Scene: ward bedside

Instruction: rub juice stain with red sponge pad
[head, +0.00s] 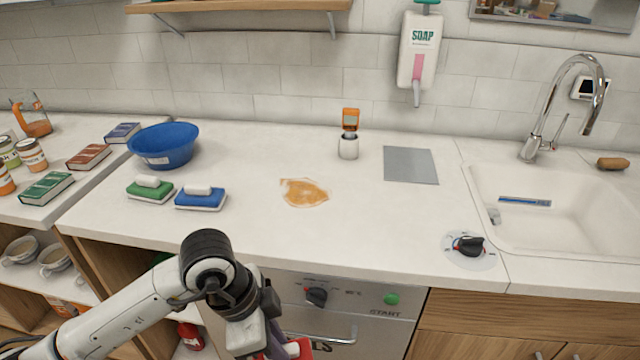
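The juice stain (304,192) is an orange-brown patch on the white counter, right of the blue and green sponge pads. My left gripper (272,335) comes in at the bottom, in front of the counter's front edge and nearer to me than the stain. At its fingers is the red sponge pad (299,348), red with white, cut off by the bottom edge of the picture. The fingers look shut on it, though their tips are partly hidden. The gripper and pad are apart from the stain. My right gripper is not in view.
A green pad (151,190) and a blue pad (201,198) lie left of the stain. Behind them stands a blue bowl (163,146). A small orange-topped bottle (348,140), a grey sheet (410,165) and a sink (550,205) are right. Counter around the stain is clear.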

